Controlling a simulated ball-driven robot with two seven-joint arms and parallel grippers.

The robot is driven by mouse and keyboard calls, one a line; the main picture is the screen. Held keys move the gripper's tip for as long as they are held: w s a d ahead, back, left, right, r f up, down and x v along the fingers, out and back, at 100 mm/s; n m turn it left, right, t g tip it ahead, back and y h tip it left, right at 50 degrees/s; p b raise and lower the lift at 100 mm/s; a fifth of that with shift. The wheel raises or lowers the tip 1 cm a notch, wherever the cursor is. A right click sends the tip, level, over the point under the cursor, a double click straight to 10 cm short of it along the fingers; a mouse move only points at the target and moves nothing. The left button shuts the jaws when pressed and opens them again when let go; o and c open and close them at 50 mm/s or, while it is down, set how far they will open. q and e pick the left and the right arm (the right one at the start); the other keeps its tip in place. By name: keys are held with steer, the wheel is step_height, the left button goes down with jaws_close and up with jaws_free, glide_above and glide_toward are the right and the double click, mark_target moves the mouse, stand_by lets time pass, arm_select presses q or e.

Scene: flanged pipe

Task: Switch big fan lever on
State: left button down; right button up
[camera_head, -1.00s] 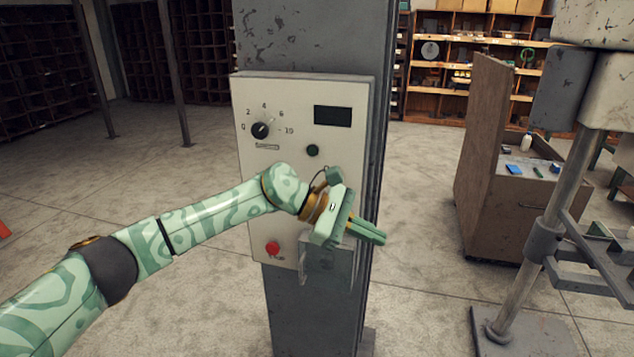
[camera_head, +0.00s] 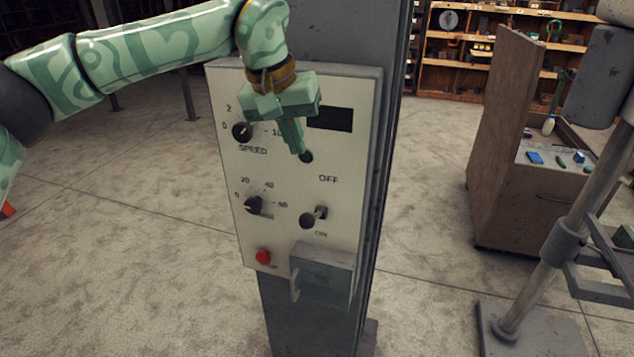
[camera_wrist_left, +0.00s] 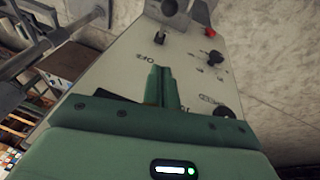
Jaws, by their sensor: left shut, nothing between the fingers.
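The toggle lever (camera_head: 320,212) sticks out of the control panel (camera_head: 222,160) between the OFF label above it and the ON label below. Its tip lies up and right of its round base in the head view; I cannot tell its exact setting. It also shows in the left wrist view (camera_wrist_left: 160,38), beyond my fingertips. My left gripper (camera_head: 301,151) is shut and empty, pointing down in front of the panel's upper part, above the OFF label and apart from the lever. My right gripper is not in view.
The panel also has a speed knob (camera_head: 242,132), a lower knob (camera_head: 253,205) and a red button (camera_head: 263,257). A grey box (camera_head: 325,275) juts out below the lever. A wooden cabinet (camera_head: 510,140) and a metal stand (camera_head: 540,265) are at the right.

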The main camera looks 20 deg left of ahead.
arm_select(q)
steer(key=x, duration=1)
steer(key=shift+s+d+f, duration=0.15)
steer(key=shift+s+f, duration=0.35)
steer(key=shift+f, duration=0.25)
steer(key=shift+s+d+f, duration=0.15)
steer(key=shift+s+f, duration=0.35)
steer(key=shift+f, duration=0.25)
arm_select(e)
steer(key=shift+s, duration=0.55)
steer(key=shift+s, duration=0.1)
